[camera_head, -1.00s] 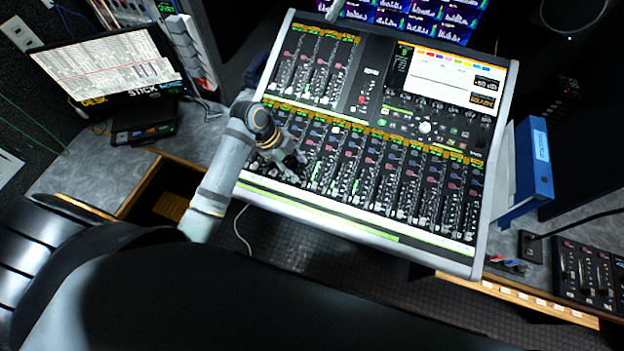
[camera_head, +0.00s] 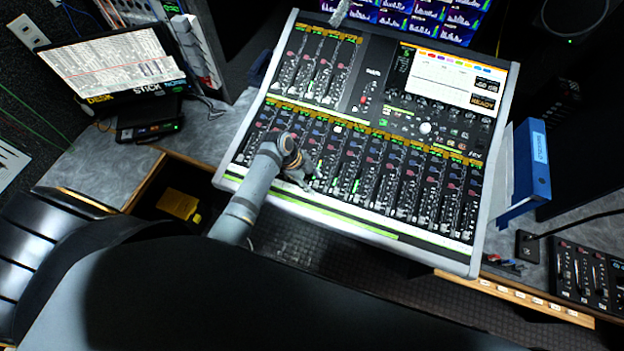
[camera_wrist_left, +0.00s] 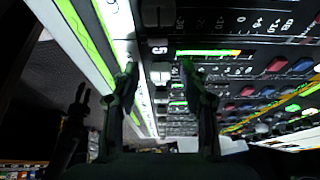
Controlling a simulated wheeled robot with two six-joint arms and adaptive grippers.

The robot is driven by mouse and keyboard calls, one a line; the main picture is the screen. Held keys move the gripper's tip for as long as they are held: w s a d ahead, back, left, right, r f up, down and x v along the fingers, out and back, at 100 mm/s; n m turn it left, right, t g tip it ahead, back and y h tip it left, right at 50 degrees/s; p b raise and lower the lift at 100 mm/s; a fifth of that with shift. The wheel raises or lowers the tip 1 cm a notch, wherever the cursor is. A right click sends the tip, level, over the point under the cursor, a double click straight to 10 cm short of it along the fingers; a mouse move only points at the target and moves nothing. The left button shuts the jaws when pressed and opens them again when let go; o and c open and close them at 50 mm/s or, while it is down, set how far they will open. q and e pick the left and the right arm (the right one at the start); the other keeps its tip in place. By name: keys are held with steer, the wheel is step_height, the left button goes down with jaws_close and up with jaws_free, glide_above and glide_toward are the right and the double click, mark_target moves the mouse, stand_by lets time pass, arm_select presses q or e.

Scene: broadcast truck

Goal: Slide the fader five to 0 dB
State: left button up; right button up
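The mixing console (camera_head: 232,178) is a large tilted panel with rows of channel strips and faders. My left gripper (camera_head: 306,183) is over the lower left part of the console, close to its front edge. In the left wrist view its two dark fingers (camera_wrist_left: 160,72) stand apart, open.
A lit monitor (camera_head: 120,62) stands at the left. A blue binder (camera_head: 531,165) stands right of the console, and a small fader box (camera_head: 588,275) lies at the lower right. A yellow item (camera_head: 178,204) is in the open recess below the desk.

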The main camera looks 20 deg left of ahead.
mark_target(324, 167)
arm_select(q)
jaws_close()
steer(key=w+b, duration=0.1)
steer(key=w, duration=0.1)
steer(key=w+b, duration=0.1)
steer(key=w, duration=0.2)
steer(key=w+r+b, duration=0.1)
steer(key=w, duration=0.1)
steer(key=shift+w+d, duration=0.1)
steer(key=shift+w, duration=0.05)
steer(key=shift+o, duration=0.5)
jaws_free()
steer(key=shift+r, duration=0.1)
steer(key=v, duration=1.2)
